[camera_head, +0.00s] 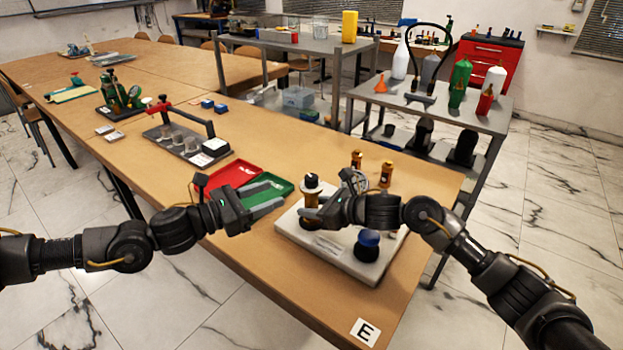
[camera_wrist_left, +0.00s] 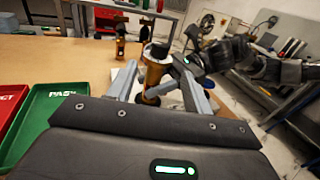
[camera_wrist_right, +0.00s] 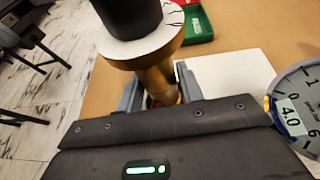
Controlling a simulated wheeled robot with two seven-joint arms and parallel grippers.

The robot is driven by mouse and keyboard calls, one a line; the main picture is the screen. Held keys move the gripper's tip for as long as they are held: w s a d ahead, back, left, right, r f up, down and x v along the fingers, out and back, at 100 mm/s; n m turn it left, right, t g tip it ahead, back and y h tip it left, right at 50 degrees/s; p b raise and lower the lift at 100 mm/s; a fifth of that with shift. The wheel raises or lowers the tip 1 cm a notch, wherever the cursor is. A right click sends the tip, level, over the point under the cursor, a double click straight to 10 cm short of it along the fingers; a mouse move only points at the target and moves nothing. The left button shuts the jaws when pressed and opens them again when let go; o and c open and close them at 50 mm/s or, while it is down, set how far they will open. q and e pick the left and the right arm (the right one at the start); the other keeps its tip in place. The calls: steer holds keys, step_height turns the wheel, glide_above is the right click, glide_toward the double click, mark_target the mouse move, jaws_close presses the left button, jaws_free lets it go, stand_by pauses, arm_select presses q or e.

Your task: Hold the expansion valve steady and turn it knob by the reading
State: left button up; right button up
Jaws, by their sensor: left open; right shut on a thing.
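The expansion valve (camera_head: 311,202) has a brass body, a white disc and a black knob (camera_head: 311,181); it stands upright on a pale board (camera_head: 335,262). My right gripper (camera_head: 308,213) is shut on the brass body (camera_wrist_right: 158,82), below the disc. My left gripper (camera_head: 278,197) is open to the valve's left; in the left wrist view the brass body (camera_wrist_left: 155,70) shows between its spread fingers, and I cannot tell whether they touch. A round gauge (camera_wrist_right: 300,108) is partly cut off in the right wrist view; a label on it reads 4.0. I cannot make out its needle.
A blue-topped dark knob (camera_head: 367,243) sits on the board's front right. Brass fittings (camera_head: 386,174) stand behind the board. A red tray (camera_head: 232,178) and a green PASS tray (camera_head: 268,187) lie behind my left gripper.

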mark_target(312, 177)
arm_select(q)
steer(key=x, duration=1.2)
steer(key=shift+c, duration=0.4)
steer(key=c, duration=0.9)
steer(key=shift+m+g+h, duration=0.3)
steer(key=shift+m+g, duration=0.1)
steer(key=shift+g, duration=0.2)
steer(key=m+g+h, duration=0.1)
steer(key=m+g, duration=0.1)
steer(key=g, duration=0.1)
steer(key=m+g+h, duration=0.1)
steer(key=m+g, duration=0.1)
steer(key=g, duration=0.2)
steer(key=shift+m, duration=0.4)
steer(key=m+g, duration=0.2)
steer(key=g, duration=0.1)
steer(key=m+g, duration=0.2)
steer(key=g, duration=0.2)
steer(key=shift+d+m+y, duration=0.1)
steer(key=shift+m+y, duration=0.2)
steer(key=shift+y, duration=0.1)
steer(key=shift+s+g, duration=0.1)
steer(key=shift+g, duration=0.3)
